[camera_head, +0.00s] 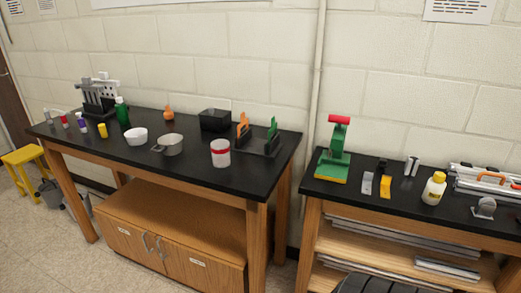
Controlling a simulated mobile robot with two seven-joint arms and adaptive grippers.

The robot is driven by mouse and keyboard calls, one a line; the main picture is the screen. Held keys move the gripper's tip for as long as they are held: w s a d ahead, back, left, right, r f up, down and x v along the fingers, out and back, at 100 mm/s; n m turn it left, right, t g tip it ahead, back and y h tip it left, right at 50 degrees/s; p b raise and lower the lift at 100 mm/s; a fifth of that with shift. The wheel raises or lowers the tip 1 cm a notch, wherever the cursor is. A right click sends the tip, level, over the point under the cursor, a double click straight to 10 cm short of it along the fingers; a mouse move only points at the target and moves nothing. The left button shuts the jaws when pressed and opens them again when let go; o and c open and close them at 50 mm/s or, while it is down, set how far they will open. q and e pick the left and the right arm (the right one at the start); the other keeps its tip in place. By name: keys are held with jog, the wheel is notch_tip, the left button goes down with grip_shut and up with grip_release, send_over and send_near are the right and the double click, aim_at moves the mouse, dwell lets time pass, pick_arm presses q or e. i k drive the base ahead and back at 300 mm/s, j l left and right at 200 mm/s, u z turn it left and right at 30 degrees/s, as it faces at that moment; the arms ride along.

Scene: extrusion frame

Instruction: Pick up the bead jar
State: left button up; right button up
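No label that reads as a bead jar can be made out. A white cylindrical jar with a red band (220,153) stands upright near the front right of the left black-topped table (195,180). A white bottle with a yellow cap (434,188) stands upright on the right bench (330,192). I cannot tell for certain which one is the bead jar. Neither of my grippers is in view, and nothing touches either container.
A metal pot (172,145), a white bowl (137,136), a black box (214,120) and a holder with orange and green tools (258,142) stand near the banded jar. A green and red press (333,155) is on the right bench. A gap separates the tables.

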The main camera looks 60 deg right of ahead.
aim_at(221, 154)
jog(key=z, duration=1.45)
